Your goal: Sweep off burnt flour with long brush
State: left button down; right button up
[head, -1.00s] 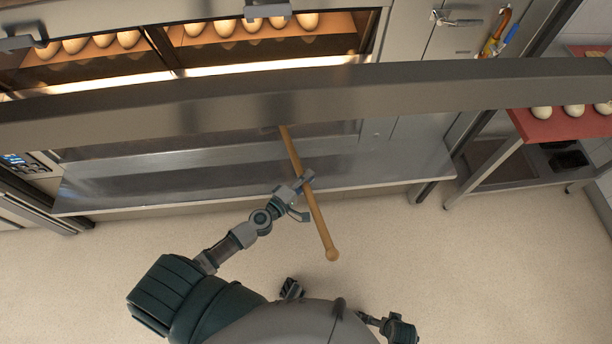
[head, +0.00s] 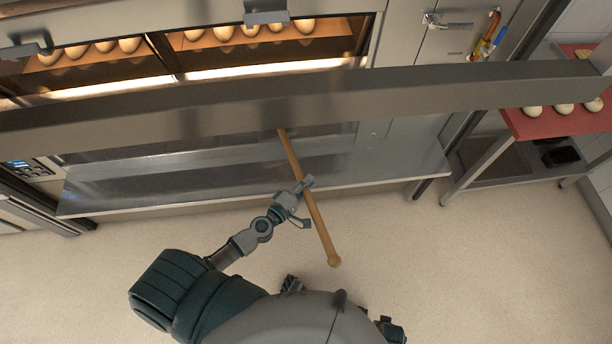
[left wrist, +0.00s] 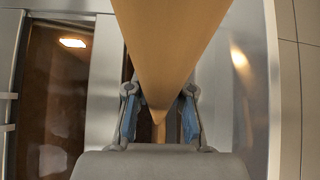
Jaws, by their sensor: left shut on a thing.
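The long brush shows only as its wooden handle (head: 318,225), which slants from behind a wide metal bar down to a rounded end above the floor. The brush head is hidden behind the bar. My left gripper (head: 305,187) is shut around the handle about midway along its visible part. In the left wrist view, the handle (left wrist: 170,40) runs between the two fingers of my left gripper (left wrist: 159,118). The deck oven (head: 175,60) is lit inside at the top. I see no burnt flour. My right gripper cannot be made out.
The wide metal bar (head: 420,95) crosses the head view. A steel ledge (head: 150,190) lies below it. White rounded pieces (head: 250,30) sit in the oven. A red-topped rack (head: 550,122) stands at right. The floor (head: 450,260) is clear.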

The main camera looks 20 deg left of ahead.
pick_arm(q)
jog(key=s+d, duration=0.2)
jog(key=s, duration=0.1)
jog(key=s+d, duration=0.2)
jog(key=s, duration=0.2)
jog(key=s+d+b, duration=0.1)
jog(key=s+d, duration=0.1)
jog(key=s, duration=0.1)
jog(key=shift+s+d+r, duration=0.15)
jog(key=s+d+b, duration=0.2)
jog(key=s+d, duration=0.3)
jog(key=s, duration=0.4)
jog(key=shift+d+r, duration=0.15)
jog(key=shift+d, duration=0.1)
pick_arm(e)
jog(key=w+r, duration=0.3)
jog(key=r, duration=0.5)
jog(key=shift+w+a, duration=0.15)
jog(key=shift+a, duration=0.1)
pick_arm(q)
jog(key=shift+w, duration=0.1)
